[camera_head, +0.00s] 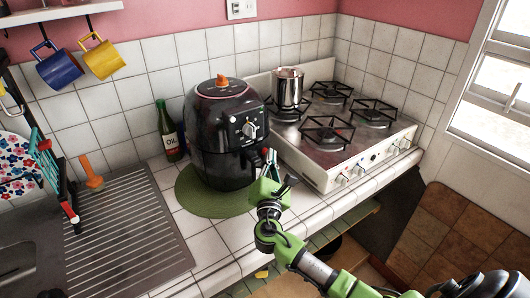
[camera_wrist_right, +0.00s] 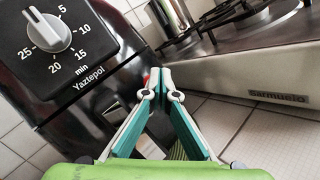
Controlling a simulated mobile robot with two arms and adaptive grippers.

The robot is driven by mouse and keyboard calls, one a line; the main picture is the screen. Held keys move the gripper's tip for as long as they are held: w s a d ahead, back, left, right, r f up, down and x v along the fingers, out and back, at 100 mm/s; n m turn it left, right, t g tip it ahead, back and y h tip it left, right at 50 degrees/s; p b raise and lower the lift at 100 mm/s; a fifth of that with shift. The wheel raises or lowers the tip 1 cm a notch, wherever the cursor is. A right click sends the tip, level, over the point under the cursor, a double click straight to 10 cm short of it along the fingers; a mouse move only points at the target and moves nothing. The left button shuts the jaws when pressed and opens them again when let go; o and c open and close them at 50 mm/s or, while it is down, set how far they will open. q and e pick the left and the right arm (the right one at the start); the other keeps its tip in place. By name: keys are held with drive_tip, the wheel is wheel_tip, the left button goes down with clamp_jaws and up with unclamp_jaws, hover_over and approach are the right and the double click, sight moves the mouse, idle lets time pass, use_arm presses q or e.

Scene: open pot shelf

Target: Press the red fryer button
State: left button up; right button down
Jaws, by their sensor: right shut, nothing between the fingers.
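The black air fryer (camera_head: 215,130) stands upright on a round green mat (camera_head: 195,200) on the tiled counter. Its front has a dial (camera_head: 250,130) with minute marks, which shows large in the right wrist view (camera_wrist_right: 48,32). A small red patch (camera_head: 266,151) shows low on the fryer's front, by my right fingertips; I cannot tell if it is the button. My right gripper (camera_head: 271,162) is shut and empty in front of the fryer. In the right wrist view its fingertips (camera_wrist_right: 158,76) meet below and right of the dial panel; contact with the fryer cannot be told.
A white gas stove (camera_head: 318,165) with a metal pot (camera_head: 288,88) stands right of the fryer. A green oil bottle (camera_head: 167,130) stands to its left. The ribbed drainboard (camera_head: 125,230) and an orange-handled brush (camera_head: 92,178) are farther left. Bare tiles lie along the counter front.

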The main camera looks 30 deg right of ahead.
drive_tip(key=shift+w, duration=0.3)
idle(0.5)
drive_tip(key=shift+w+a+r, duration=0.1)
drive_tip(key=shift+a+r, duration=0.05)
drive_tip(key=shift+r, duration=0.1)
idle(0.6)
drive_tip(key=shift+s+a+f, duration=0.15)
drive_tip(key=shift+s+f, duration=0.1)
drive_tip(key=shift+s, duration=0.3)
drive_tip(key=s, duration=0.1)
drive_tip(key=s+d, duration=0.1)
drive_tip(key=s, duration=0.1)
drive_tip(key=s+p, duration=0.1)
drive_tip(key=shift+s+d, duration=0.3)
drive_tip(key=shift+s, duration=0.1)
